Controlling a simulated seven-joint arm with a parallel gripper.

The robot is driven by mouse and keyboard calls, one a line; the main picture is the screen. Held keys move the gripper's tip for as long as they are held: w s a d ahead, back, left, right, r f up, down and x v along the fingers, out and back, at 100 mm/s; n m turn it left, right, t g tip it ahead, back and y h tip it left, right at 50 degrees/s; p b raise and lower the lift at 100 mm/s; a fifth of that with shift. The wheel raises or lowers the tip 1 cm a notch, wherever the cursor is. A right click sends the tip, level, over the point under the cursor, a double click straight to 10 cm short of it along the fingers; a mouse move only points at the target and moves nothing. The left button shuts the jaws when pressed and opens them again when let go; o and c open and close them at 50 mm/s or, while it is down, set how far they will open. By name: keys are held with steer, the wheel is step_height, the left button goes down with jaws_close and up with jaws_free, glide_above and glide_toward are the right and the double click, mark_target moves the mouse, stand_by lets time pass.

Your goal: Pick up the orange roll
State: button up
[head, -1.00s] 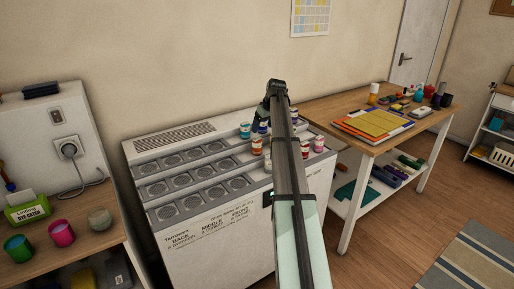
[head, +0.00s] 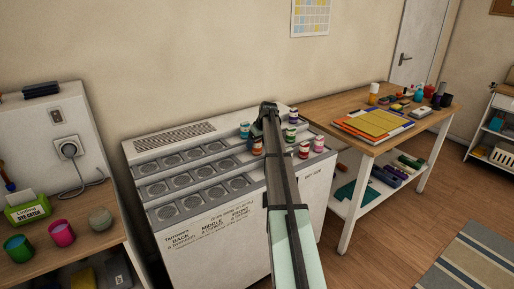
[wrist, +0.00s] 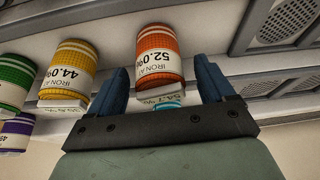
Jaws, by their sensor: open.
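The orange roll (wrist: 160,52) shows in the wrist view with a white label reading 52.0%. It appears upside down there, just beyond and between the tips of my open gripper (wrist: 161,68). The blue fingers are to either side of it, with nothing held. I cannot tell how deep the roll is between them. In the head view my gripper (head: 268,110) is over the stepped rack, its fingers mostly hidden by my arm.
A yellow roll (wrist: 68,72) stands close beside the orange one, with green (wrist: 12,80) and purple (wrist: 14,133) rolls farther left. A teal roll (wrist: 168,103) is partly hidden by my gripper. The stepped rack (head: 200,243) has several empty round slots at left.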

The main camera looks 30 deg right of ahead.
steer(key=shift+x, duration=1.1)
steer(key=shift+c, duration=0.2)
steer(key=c, duration=1.1)
